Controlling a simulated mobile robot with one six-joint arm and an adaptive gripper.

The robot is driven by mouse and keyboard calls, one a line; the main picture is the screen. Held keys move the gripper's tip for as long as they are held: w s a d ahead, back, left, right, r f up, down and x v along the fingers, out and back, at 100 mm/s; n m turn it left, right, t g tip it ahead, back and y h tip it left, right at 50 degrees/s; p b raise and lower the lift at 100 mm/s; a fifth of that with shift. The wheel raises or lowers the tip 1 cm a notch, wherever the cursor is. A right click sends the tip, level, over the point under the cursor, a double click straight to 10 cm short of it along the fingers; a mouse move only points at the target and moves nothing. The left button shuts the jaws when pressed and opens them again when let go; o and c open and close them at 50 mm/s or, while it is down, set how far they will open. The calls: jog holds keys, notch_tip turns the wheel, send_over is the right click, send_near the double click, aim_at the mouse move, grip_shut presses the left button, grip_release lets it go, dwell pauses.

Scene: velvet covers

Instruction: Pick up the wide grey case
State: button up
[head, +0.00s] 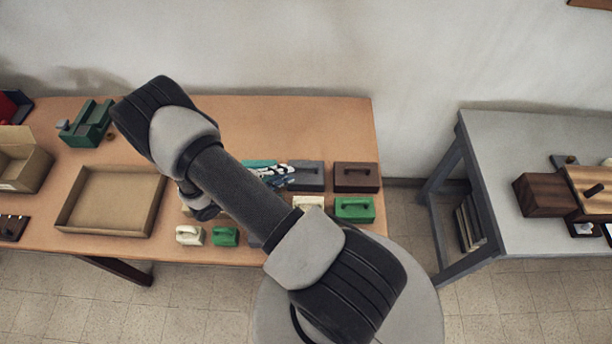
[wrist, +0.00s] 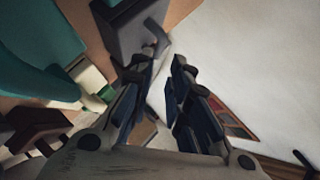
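The wide grey case (head: 309,173) stands on the wooden table, right of my arm and left of a brown case. My gripper (head: 276,176) is low beside its left end, partly hidden by my arm in the head view. In the wrist view, a grey case with a handle on top (wrist: 128,28) lies just beyond my fingertips (wrist: 161,67). The fingers are apart with a gap between them. The handle shows near the gap; I cannot tell whether the fingers touch it.
A brown case (head: 357,177), a green case (head: 355,210) and a cream case (head: 309,202) stand close by. A teal case (head: 258,163) is at the gripper's left. A shallow tray (head: 72,208) and a green holder (head: 88,124) are farther left. The table's back right is clear.

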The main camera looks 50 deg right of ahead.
aim_at(306, 167)
jog(key=b+x, duration=0.1)
jog(key=x, duration=0.7)
jog(key=shift+s+d, duration=0.1)
jog(key=shift+s, duration=0.1)
jog(key=shift+c, duration=0.5)
grip_shut()
